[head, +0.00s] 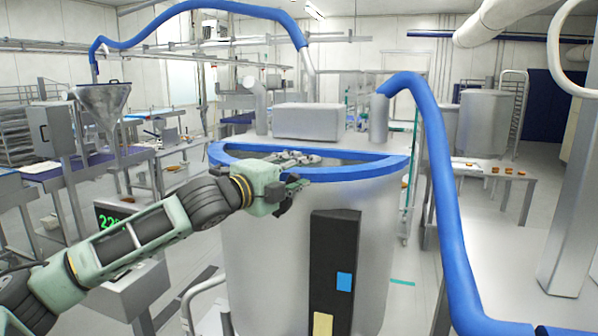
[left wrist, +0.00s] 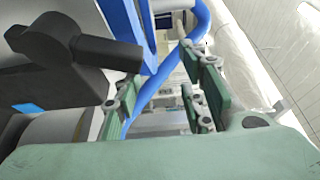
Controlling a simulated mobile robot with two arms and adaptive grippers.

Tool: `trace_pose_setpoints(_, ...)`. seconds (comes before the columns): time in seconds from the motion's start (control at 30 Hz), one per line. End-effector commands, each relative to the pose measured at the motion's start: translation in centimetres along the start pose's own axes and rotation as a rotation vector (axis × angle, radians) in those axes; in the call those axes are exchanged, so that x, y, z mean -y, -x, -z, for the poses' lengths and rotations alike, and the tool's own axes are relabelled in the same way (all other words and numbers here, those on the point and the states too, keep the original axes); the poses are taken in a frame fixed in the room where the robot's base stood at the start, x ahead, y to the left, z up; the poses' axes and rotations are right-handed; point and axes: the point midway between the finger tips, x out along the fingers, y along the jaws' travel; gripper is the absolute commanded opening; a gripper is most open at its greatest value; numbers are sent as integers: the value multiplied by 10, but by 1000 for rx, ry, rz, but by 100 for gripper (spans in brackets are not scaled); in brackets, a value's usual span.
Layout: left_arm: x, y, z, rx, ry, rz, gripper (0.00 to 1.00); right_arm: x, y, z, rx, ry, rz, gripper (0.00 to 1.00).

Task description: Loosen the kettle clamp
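The kettle (head: 262,262) is a large steel vessel with a blue rim (head: 362,170) around its half-open top. My left gripper (head: 303,160) is at the near side of this rim. In the left wrist view its green-padded fingers (left wrist: 158,98) stand apart with nothing clearly held between them. A dark grey clamp with a lever arm and rounded knob (left wrist: 78,52) is at the upper left, beside the fingers and not between them. In the head view a dark piece at the gripper probably belongs to the clamp, but the gripper partly hides it. My right gripper is not in view.
A black panel (head: 334,250) with blue and yellow patches runs down the kettle's front. A thick blue hose (head: 436,170) arches down on the right. A grey box (head: 306,121) sits on the kettle's lid. A steel funnel (head: 103,100) stands at the left.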

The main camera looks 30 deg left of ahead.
Motion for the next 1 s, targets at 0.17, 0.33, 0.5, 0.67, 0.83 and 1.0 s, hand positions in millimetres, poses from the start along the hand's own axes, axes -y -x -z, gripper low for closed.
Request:
trace_pose_setpoints(0.17,4,0,0,0,0,-2,38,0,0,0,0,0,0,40)
trace_pose_setpoints(0.33,3,0,0,0,1,-3,38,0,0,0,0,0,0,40)
trace_pose_setpoints(0.5,1,3,0,0,-1,-2,38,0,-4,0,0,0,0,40)
trace_pose_setpoints(0.67,-5,14,2,0,0,-3,38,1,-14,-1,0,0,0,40)
trace_pose_setpoints(0.83,-9,24,6,0,-1,-2,38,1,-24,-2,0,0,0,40)
trace_pose_setpoints(1.0,-13,35,8,1,-2,-2,38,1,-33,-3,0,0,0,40)
